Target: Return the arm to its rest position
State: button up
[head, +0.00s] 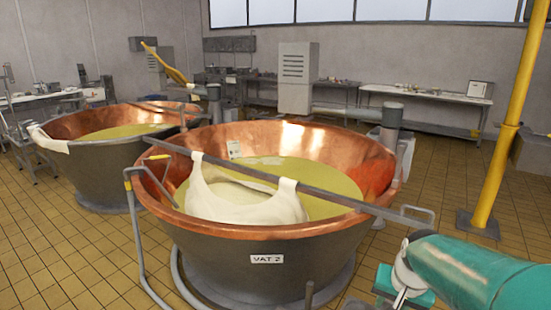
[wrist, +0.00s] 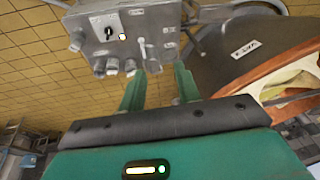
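My arm (head: 465,272), teal with a pale joint, reaches in from the lower right of the head view, in front of and to the right of the copper vat marked VAT 2 (head: 266,259). My gripper (wrist: 160,72) shows in the wrist view with its two green fingers apart. A grey control box (wrist: 128,25) with knobs and a small lit lamp lies beyond the fingertips. A grey knob or lever of the box shows between the fingers; I cannot tell if they touch it. In the head view the fingers cannot be made out.
A bar (head: 325,193) lies across VAT 2, with white cloth (head: 240,200) hanging from it into the vat. A second vat (head: 92,175) stands at the left. A yellow post (head: 503,125) rises at the right. Tiled floor (head: 440,185) is clear between post and vat.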

jog(key=s+a+r+n+t, duration=0.1)
jog(key=s+a+r+n, duration=0.1)
jog(key=s, duration=0.4)
jog(key=s+a+r+n+t, duration=0.1)
jog(key=s+a+r+n, duration=0.2)
jog(key=s+a+r, duration=0.2)
jog(key=s+a, duration=0.2)
jog(key=shift+s+a+r, duration=0.15)
jog(key=shift+s+a, duration=0.15)
